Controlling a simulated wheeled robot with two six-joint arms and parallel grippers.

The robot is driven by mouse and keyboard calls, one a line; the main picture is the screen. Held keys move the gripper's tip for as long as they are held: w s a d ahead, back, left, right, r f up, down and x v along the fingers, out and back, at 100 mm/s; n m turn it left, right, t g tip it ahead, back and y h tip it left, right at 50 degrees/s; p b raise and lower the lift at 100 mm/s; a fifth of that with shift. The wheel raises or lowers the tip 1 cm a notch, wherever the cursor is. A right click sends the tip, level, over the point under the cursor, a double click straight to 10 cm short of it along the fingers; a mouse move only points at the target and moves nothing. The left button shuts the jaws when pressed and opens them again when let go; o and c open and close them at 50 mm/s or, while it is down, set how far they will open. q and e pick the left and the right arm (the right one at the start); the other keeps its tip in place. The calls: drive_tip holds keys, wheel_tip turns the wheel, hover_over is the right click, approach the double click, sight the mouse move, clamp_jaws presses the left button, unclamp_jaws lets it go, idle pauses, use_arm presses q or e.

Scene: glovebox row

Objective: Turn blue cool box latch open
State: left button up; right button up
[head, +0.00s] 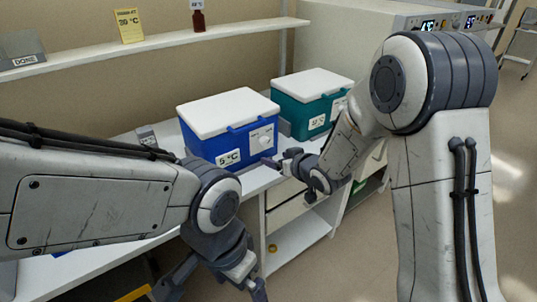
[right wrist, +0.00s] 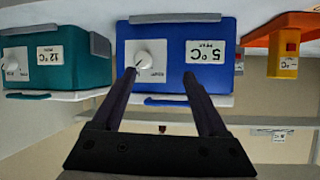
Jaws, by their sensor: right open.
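The blue cool box (head: 213,140) with a white lid and a "5 °C" label stands on the white bench. Its latch is a white round knob on a white plate (head: 262,138) on the front; the plate's small print is unreadable. My right gripper (head: 279,163) is open in front of this face. In the right wrist view, which is upside down, the knob (right wrist: 149,60) lies ahead of the open fingers (right wrist: 158,74), nearer the left one. I cannot tell whether that finger touches it. My left gripper (head: 211,294) hangs low in front of the bench, fingers apart and empty.
A teal cool box (head: 292,106) labelled 12 °C stands right of the blue one. A wall shelf (head: 150,45) holds a red bottle (head: 198,21) and a yellow sign (head: 129,26).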

sight(267, 144)
drive_tip(key=w+d+f+t+y+b, duration=0.3)
drive_tip(key=w+d+f+y, duration=0.1)
drive_tip(key=f, duration=0.1)
drive_tip(key=shift+m, duration=0.3)
drive_tip(key=x, duration=0.2)
drive_tip(key=p+x, duration=0.1)
drive_tip(key=x, duration=0.2)
drive_tip(key=r+p+x, duration=0.1)
drive_tip(key=x, duration=0.2)
drive_tip(key=shift+w+a, duration=0.15)
drive_tip(key=shift+a, duration=0.1)
drive_tip(key=shift+x, duration=0.8)
use_arm(q)
drive_tip(key=shift+f, duration=0.9)
use_arm(e)
drive_tip(key=shift+c, duration=0.3)
